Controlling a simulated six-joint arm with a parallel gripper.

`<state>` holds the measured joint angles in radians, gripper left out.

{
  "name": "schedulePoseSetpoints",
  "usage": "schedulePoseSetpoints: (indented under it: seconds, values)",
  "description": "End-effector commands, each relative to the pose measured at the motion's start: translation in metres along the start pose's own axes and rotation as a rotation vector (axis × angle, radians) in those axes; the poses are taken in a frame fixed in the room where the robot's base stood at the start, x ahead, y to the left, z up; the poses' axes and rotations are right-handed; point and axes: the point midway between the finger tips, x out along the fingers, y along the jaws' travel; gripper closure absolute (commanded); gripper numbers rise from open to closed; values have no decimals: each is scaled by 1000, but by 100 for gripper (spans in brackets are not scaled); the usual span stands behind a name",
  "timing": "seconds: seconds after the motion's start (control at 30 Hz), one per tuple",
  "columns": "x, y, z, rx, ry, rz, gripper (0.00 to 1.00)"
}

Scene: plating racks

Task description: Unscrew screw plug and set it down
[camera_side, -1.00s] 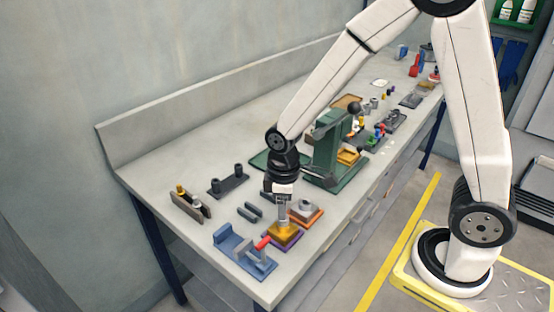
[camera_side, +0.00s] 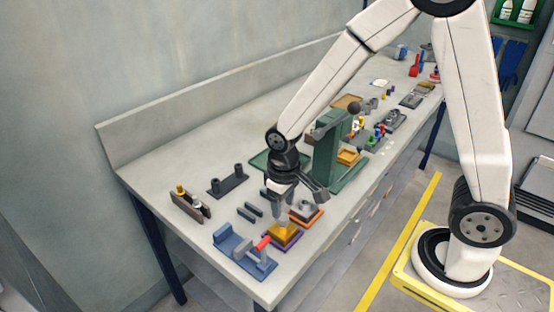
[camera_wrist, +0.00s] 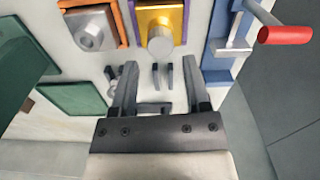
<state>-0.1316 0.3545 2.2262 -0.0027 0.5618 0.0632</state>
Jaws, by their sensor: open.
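The screw plug (camera_wrist: 160,41) is a light grey cylinder standing on a gold-yellow block with a purple base (camera_wrist: 176,18) in the wrist view. The yellow block (camera_side: 283,231) also shows near the front of the bench in the side view. My gripper (camera_wrist: 160,68) is open in the wrist view, with its two fingers spread wide to either side of the plug's line and nothing between them. In the side view my gripper (camera_side: 281,208) is just above the yellow block. It partly hides the plug there, so I cannot tell whether the fingers touch it.
An orange-based block with a grey nut-like part (camera_wrist: 92,38) sits beside the yellow block. A blue fixture with a red-handled lever (camera_side: 262,243) stands close on the other side. A green press (camera_side: 325,150) rises behind. Bare bench (camera_side: 165,160) lies at left.

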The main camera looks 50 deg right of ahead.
Motion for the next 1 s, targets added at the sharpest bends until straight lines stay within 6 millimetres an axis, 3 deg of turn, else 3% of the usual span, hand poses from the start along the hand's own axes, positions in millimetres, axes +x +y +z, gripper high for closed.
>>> schedulePoseSetpoints:
  seconds: [0.3,0.77,1.0]
  values:
    - [0,0,0,241,0,0,40]
    - [0,0,0,341,-1,0,40]
    - [0,0,0,513,-1,0,40]
